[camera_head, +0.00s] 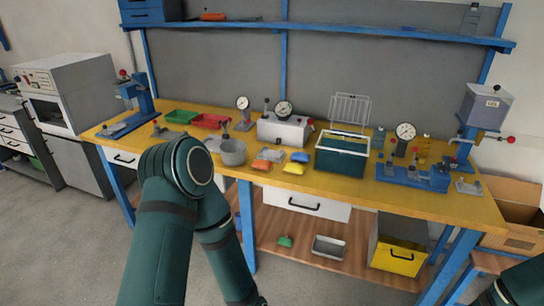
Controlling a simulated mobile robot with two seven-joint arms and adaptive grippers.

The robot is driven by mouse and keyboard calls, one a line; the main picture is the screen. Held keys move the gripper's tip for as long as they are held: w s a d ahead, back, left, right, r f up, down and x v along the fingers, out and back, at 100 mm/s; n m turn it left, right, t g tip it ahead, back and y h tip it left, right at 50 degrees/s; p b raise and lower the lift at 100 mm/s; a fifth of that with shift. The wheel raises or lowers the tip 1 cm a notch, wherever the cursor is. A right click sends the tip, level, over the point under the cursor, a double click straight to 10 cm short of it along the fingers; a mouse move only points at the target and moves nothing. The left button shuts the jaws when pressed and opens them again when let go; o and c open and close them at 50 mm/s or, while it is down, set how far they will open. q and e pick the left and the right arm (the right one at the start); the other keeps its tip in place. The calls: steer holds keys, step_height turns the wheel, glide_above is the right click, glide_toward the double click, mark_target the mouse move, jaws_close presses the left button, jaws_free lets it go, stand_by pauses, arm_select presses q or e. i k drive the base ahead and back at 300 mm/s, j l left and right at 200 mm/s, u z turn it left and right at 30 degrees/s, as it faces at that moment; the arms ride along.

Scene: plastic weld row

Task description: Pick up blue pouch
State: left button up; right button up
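A small blue pouch (300,157) lies on the yellow workbench top (345,184), just left of a dark green bin with a raised wire rack (341,154). A yellow pouch (293,168) lies just in front of it and an orange pouch (261,165) lies to its left. My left arm bends in front of the bench, with its forearm running down to the bottom edge; its gripper is not in view. Only a piece of my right arm shows at the bottom right corner, and its gripper is not in view.
A grey pot (233,152) stands left of the pouches, and a white gauge box (285,130) stands behind them. A blue fixture (413,176) is at the right. Green (182,117) and red (211,121) trays sit further left. The front strip of the bench is mostly clear.

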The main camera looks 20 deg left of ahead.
mark_target(298, 156)
steer(key=z, duration=0.4)
steer(key=i+j+z, duration=0.1)
steer(key=j+z, duration=1.1)
steer(key=j, duration=0.55)
